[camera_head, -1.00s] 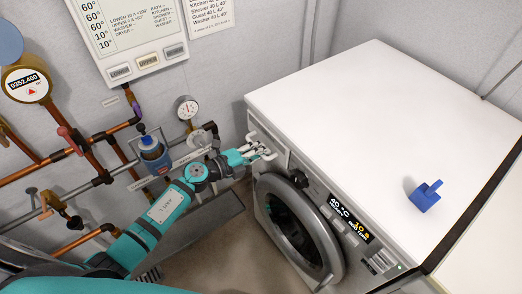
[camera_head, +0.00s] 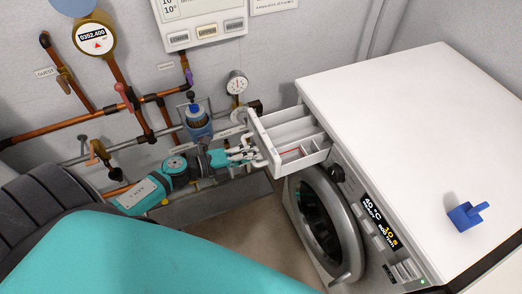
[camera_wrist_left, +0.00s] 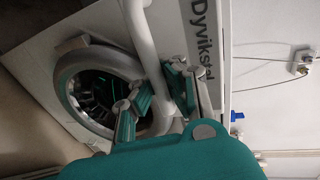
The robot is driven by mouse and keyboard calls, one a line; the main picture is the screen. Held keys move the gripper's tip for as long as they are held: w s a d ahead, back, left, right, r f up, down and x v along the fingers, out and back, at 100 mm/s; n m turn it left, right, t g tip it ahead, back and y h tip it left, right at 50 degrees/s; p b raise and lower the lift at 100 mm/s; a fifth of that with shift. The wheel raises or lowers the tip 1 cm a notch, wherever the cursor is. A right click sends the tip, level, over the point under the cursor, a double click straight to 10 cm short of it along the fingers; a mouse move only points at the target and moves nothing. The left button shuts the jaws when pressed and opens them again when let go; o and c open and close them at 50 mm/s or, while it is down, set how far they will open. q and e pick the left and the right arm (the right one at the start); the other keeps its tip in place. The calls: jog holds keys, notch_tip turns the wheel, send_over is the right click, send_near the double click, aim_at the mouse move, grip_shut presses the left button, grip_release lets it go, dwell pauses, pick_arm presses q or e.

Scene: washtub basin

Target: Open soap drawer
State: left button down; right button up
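The soap drawer (camera_head: 266,142) is pulled out at the top left of the white washing machine (camera_head: 400,110), and its inner compartments show from above. My left gripper (camera_head: 247,155) is at the white handle on the drawer's front. In the left wrist view, the white handle bar (camera_wrist_left: 145,40) runs between the fingers of my left gripper (camera_wrist_left: 168,85), which look closed around it. The exact finger contact is partly hidden. The drawer's front with lettering (camera_wrist_left: 200,35) is just beyond the fingers. My right gripper is not in view.
The round washer door (camera_head: 325,215) is below the drawer. Copper pipes, a blue-topped fitting (camera_head: 197,122) and a gauge (camera_head: 237,83) are on the wall beside my left arm. A small blue object (camera_head: 466,216) sits on the machine's otherwise clear top.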

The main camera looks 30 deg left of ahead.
pick_arm(q)
jog(key=c, duration=1.3)
grip_release()
jog(key=shift+c, duration=0.2)
jog(key=v, duration=1.2)
jog(key=shift+f, duration=0.1)
jog(key=s+a+f+n+y, duration=0.1)
jog(key=a+f+n+y, duration=0.25)
jog(key=f+n, duration=0.35)
jog(key=s+a+f+n+y, duration=0.1)
jog(key=a+f+n+y, duration=0.25)
jog(key=f, duration=0.65)
jog(key=s+d+f+n+g+y, duration=0.25)
jog(key=s+f+n, duration=0.3)
jog(key=f, duration=0.55)
jog(key=s+d+f+n+g, duration=0.3)
jog(key=s+d+f, duration=0.4)
jog(key=s, duration=0.3)
jog(key=s+d+f+n+g+p, duration=0.1)
jog(key=s+d+f+n+g, duration=0.3)
jog(key=s+f, duration=0.5)
jog(key=s+d+g, duration=0.1)
jog(key=d, duration=0.1)
jog(key=shift+s+d+g, duration=0.35)
jog(key=shift+s+d, duration=0.05)
